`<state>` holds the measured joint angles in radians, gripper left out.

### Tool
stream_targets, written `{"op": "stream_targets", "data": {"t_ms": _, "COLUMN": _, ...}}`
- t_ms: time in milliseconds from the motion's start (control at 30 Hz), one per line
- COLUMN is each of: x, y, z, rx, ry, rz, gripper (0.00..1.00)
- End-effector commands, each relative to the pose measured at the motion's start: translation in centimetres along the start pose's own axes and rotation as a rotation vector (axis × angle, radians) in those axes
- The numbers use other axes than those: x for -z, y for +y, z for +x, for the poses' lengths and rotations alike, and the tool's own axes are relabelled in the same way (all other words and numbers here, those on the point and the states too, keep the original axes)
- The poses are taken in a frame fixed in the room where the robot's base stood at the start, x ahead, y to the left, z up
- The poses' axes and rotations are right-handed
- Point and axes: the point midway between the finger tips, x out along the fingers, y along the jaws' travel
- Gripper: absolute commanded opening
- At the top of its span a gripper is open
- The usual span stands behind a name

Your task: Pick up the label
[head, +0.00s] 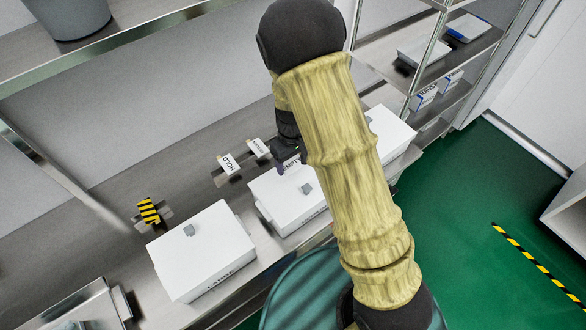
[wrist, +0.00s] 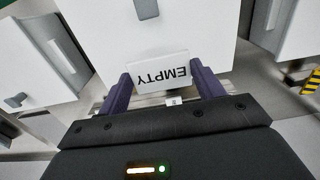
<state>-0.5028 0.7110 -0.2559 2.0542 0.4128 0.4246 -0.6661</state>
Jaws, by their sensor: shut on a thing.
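The label reading EMPTY is a small white card with black letters. In the wrist view the label (wrist: 160,77) sits upside down between the two purple fingers of my gripper (wrist: 163,83), which is shut on its two ends. In the head view the label (head: 291,163) shows partly beside my gripper (head: 290,160), at the back edge of the middle white box (head: 285,207). I cannot tell whether it touches anything below. Two other labels, one reading HOLD (head: 228,163) and one hard to read (head: 258,148), stand to the left.
White lidded boxes with grey knobs stand left (head: 202,250) and right (head: 390,135) of the middle one on the steel counter. A yellow-black striped piece (head: 148,210) is at the left. A steel shelf (head: 105,40) overhangs behind. Green floor (head: 470,210) is open at the right.

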Motion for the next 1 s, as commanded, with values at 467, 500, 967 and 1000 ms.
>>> {"op": "stream_targets", "data": {"t_ms": 467, "x": 0.0, "y": 0.0, "z": -4.6, "rx": -0.001, "ry": 0.0, "rz": -0.001, "gripper": 0.42}}
{"op": "stream_targets", "data": {"t_ms": 500, "x": 0.0, "y": 0.0, "z": -4.6, "rx": -0.001, "ry": 0.0, "rz": -0.001, "gripper": 0.42}}
{"op": "stream_targets", "data": {"t_ms": 967, "x": 0.0, "y": 0.0, "z": -4.6, "rx": 0.0, "ry": -0.001, "rz": 0.0, "gripper": 0.42}}
{"op": "stream_targets", "data": {"t_ms": 1000, "x": 0.0, "y": 0.0, "z": -4.6, "rx": -0.001, "ry": -0.001, "rz": 0.0, "gripper": 0.42}}
